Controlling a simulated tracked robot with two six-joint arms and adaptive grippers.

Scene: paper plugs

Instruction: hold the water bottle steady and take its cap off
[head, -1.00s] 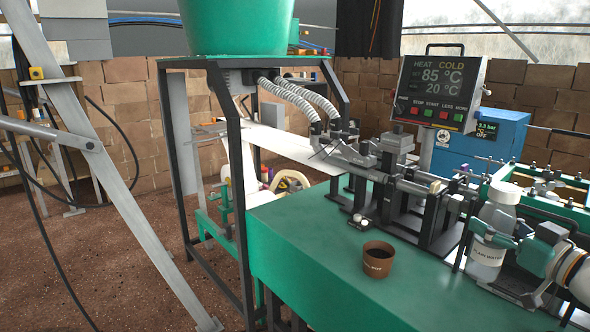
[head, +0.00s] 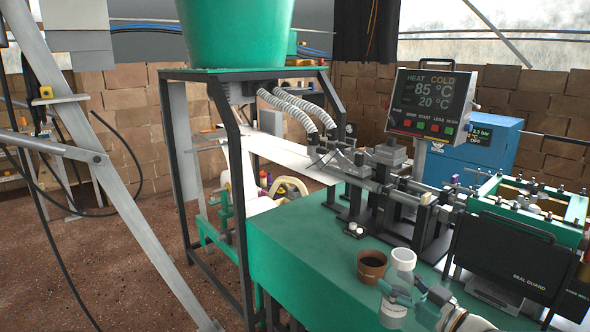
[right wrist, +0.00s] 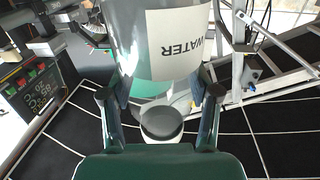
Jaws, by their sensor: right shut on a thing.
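The water bottle (head: 393,314) is pale and upright at the front of the green table, just right of the brown pot. Its white cap (head: 403,257) is on top. My right gripper (head: 402,291) reaches in from the lower right and is shut around the bottle's body. Whether the bottle's base touches the table is hidden. My left gripper is not in view.
A brown pot (head: 371,266) with dark contents stands left of the bottle. A dark guard panel (head: 510,262) and the green-framed machine (head: 530,205) are at right. A control display (head: 432,105) stands behind. The table's front left (head: 300,265) is clear.

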